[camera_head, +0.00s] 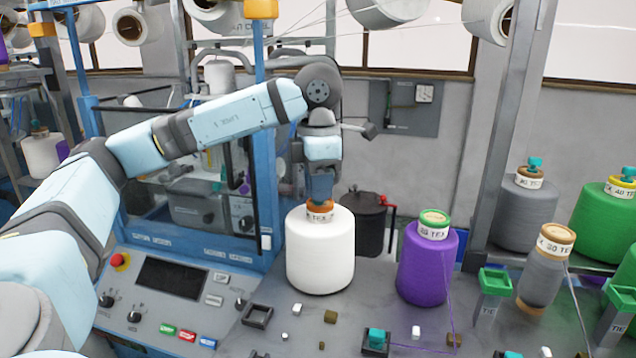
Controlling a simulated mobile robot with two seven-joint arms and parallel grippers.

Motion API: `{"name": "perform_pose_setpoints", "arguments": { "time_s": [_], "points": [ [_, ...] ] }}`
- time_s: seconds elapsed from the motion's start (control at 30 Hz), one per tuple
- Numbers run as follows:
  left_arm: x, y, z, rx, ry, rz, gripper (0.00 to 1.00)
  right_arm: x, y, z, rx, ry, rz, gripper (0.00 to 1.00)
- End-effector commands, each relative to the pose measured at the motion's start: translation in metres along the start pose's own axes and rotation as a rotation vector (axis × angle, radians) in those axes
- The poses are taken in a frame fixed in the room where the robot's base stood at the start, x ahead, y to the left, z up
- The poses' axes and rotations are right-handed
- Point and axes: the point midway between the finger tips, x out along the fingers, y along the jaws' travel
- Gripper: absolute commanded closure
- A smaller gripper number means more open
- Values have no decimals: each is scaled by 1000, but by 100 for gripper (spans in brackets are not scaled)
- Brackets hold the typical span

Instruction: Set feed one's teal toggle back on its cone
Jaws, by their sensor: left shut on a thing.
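A white cone (320,255) stands upright on the grey table, with an orange collar and a label at its top. My left gripper (320,196) points straight down at the top of this cone and is shut. What lies between its fingers is hidden from this view; it fits the teal toggle, as no toggle shows on the cone or in the empty dark square holder (257,315) in front of it. Another teal toggle (376,337) sits in a second dark holder, in front of the purple cone (427,265). My right gripper is not in view.
The purple cone stands close on the right, with no toggle on top. Grey cones (525,210) and a green cone (603,222) stand farther right. Green-topped posts (494,282) and small blocks (330,316) occupy the front. A control panel (170,278) lies left.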

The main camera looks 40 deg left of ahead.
Motion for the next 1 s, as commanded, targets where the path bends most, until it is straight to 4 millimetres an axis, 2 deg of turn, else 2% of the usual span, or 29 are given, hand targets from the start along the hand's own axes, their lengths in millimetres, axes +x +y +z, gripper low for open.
{"name": "perform_pose_setpoints", "arguments": {
  "time_s": [1.0],
  "points": [
    [6, 0, 0, 0, 1, 0, 87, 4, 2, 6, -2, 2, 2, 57]
  ]
}}
